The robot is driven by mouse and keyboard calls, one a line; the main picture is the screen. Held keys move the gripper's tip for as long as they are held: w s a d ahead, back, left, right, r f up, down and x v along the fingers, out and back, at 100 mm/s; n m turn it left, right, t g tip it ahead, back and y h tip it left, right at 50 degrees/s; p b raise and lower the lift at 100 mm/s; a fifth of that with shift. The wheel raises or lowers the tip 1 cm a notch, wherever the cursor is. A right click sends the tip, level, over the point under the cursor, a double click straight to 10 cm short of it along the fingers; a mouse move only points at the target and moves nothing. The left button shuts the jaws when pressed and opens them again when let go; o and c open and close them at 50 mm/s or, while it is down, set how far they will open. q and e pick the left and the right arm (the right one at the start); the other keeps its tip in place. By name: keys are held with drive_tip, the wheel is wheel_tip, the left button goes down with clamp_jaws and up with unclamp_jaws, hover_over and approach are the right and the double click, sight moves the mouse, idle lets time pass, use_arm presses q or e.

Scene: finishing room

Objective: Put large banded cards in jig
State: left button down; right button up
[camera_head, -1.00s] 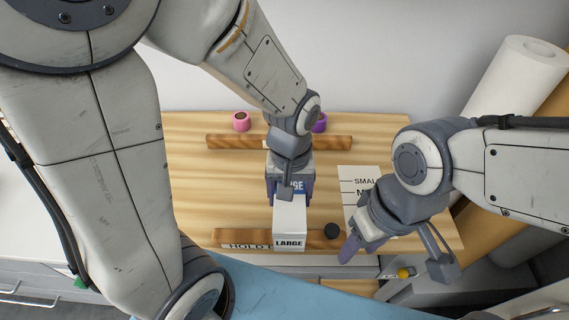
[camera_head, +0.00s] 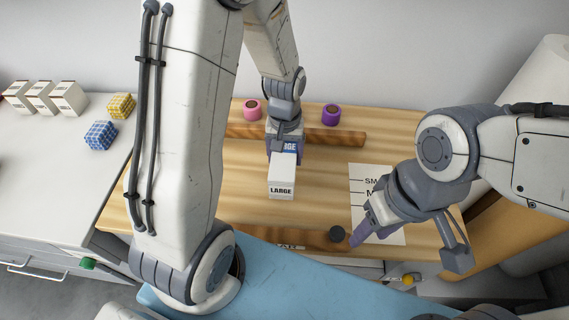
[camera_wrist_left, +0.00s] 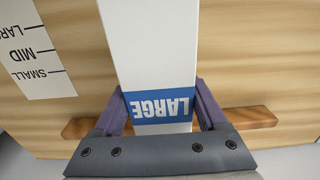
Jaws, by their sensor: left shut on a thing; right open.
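A white box-shaped stack of cards with a blue band marked LARGE (camera_head: 281,178) is in the middle of the wooden table. My left gripper (camera_head: 284,150) is shut on its far end, and the left wrist view shows the blue band (camera_wrist_left: 160,106) between the two purple fingers (camera_wrist_left: 160,108). Whether the stack touches the table is unclear. My right gripper (camera_head: 362,228) is open and empty over the front right of the table, by the size sheet (camera_head: 370,172). A dark wooden bar (camera_head: 300,237) lies along the front edge, its lettering mostly hidden.
A second wooden bar (camera_head: 335,138) lies at the back, with a pink roll (camera_head: 252,110) and a purple roll (camera_head: 331,114) behind it. Blue (camera_head: 100,135) and yellow (camera_head: 121,105) patterned blocks and several white boxes (camera_head: 68,98) stand on the left counter. A dark round knob (camera_head: 337,234) is at the front bar.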

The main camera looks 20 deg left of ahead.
use_arm(q)
drive_tip(key=shift+f, duration=1.95)
drive_tip(key=shift+f, duration=0.1)
unclamp_jaws()
drive_tip(key=shift+f, duration=0.1)
wheel_tip(320, 180, up, 12)
drive_tip(key=shift+d+r+p, duration=0.1)
drive_tip(key=shift+p, duration=0.3)
drive_tip(key=s+d+r+m, duration=0.3)
drive_tip(key=s+d+m, duration=0.2)
drive_tip(key=s, duration=0.4)
drive_tip(key=s+d+r+m+h, duration=0.1)
drive_tip(key=s+d+r+m, duration=0.2)
drive_tip(key=s, duration=0.7)
drive_tip(key=d+m, duration=0.2)
drive_tip(key=d, duration=0.2)
drive_tip(key=shift+d+m, duration=0.2)
drive_tip(key=shift+m, duration=0.1)
